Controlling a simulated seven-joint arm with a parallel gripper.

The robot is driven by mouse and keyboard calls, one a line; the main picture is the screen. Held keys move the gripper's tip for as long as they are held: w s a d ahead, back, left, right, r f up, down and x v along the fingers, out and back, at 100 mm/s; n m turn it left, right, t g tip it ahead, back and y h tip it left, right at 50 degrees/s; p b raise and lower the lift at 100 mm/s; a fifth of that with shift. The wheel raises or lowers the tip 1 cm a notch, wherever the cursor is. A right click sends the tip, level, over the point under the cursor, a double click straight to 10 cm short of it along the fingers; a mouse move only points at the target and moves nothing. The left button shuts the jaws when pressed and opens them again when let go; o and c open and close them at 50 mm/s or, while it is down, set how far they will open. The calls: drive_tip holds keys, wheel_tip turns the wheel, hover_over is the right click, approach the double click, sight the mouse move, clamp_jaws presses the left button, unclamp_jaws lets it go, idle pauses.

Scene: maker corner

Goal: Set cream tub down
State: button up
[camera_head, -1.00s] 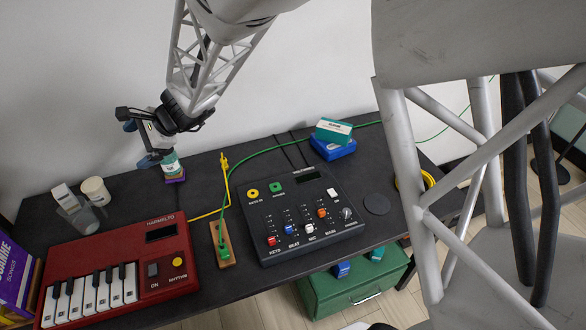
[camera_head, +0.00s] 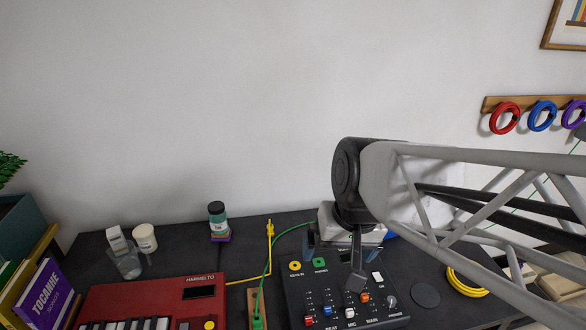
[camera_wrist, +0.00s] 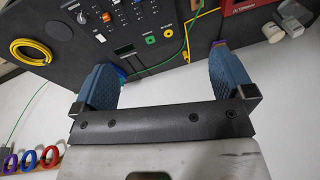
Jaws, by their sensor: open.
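A jar with a dark lid and teal label (camera_head: 217,219) stands on a small purple box (camera_head: 221,238) near the table's back edge. My gripper (camera_head: 333,262) is over the back of the black mixer, well right of the tub and jar. In the wrist view its blue fingers (camera_wrist: 163,78) are wide apart with nothing between them.
The black mixer (camera_head: 330,291) lies below my gripper, with the red keyboard (camera_head: 150,297) to its left. A green cable (camera_head: 266,270) and yellow cable (camera_head: 270,245) run between them. A yellow coil (camera_head: 466,283) lies at right. Books (camera_head: 48,290) stand at far left.

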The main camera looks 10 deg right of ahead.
drive_tip(key=shift+n+h, duration=0.5)
drive_tip(key=shift+h, duration=0.3)
drive_tip(key=s+d, duration=0.1)
drive_tip(key=s, duration=0.1)
drive_tip(key=s+d, duration=0.1)
drive_tip(key=d, duration=0.1)
drive_tip(key=shift+s+d, duration=0.15)
drive_tip(key=shift+s, duration=0.2)
